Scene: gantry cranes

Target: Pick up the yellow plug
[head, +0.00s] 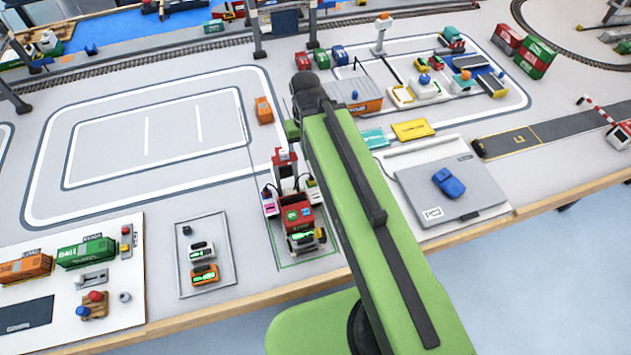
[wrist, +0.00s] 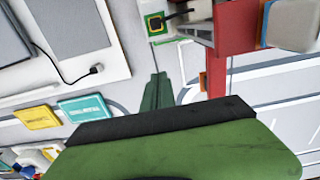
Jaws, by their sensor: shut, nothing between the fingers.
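My gripper (wrist: 157,82) is shut and empty; its narrow dark green fingers point up the wrist view. In the head view its tip (head: 292,131) shows only partly beside the arm's dark end joint. I cannot make out a yellow plug for certain. In the wrist view a small yellow-edged square (wrist: 154,23) with a green border and a black cabled piece lies beyond the fingertips, apart from them. In the head view a small yellow part (head: 319,234) sits at the front of a red crane model (head: 299,214), left of my arm; its shape is too small to tell.
A grey pad (head: 455,205) carries a blue car (head: 448,182) right of my arm. A teal card (head: 374,139) and a yellow card (head: 412,130) lie behind it. A red structure (wrist: 233,30) stands close right of the fingers. The marked grey lot at left is mostly clear.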

